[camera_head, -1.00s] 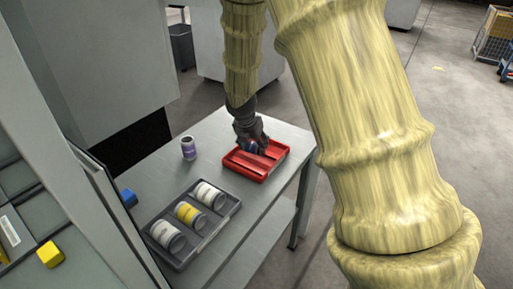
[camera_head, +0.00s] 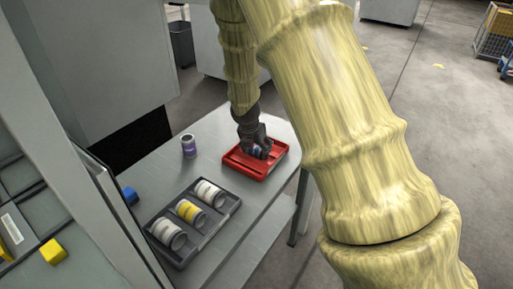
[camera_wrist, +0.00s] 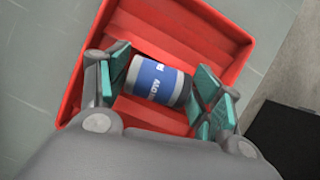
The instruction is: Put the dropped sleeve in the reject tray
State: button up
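The sleeve is a grey-white cylinder with a blue label (camera_wrist: 160,82). It lies on its side between my finger pads, at the red reject tray (camera_head: 240,171). In the head view the sleeve (camera_head: 257,153) shows as a small blue patch below my fingers. My gripper (camera_head: 255,149) points down into the tray. In the wrist view the teal pads of my gripper (camera_wrist: 163,80) sit close against both ends of the sleeve. Whether the sleeve rests on the tray floor is hard to see. The tray walls surround it in the wrist view.
A purple-labelled sleeve (camera_head: 189,146) stands on the grey table (camera_head: 222,124) left of the tray. A dark rack (camera_head: 204,234) nearer holds three sleeves lying down. A blue block (camera_head: 130,196) and a yellow block (camera_head: 53,252) are at the left.

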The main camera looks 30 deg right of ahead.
jog(key=shift+o, duration=0.3)
jog(key=shift+a+r, duration=0.2)
jog(key=shift+r, duration=0.3)
jog(key=v, duration=1.1)
jog(key=shift+b, duration=0.3)
jog(key=shift+s+d, duration=0.1)
dwell(0.9)
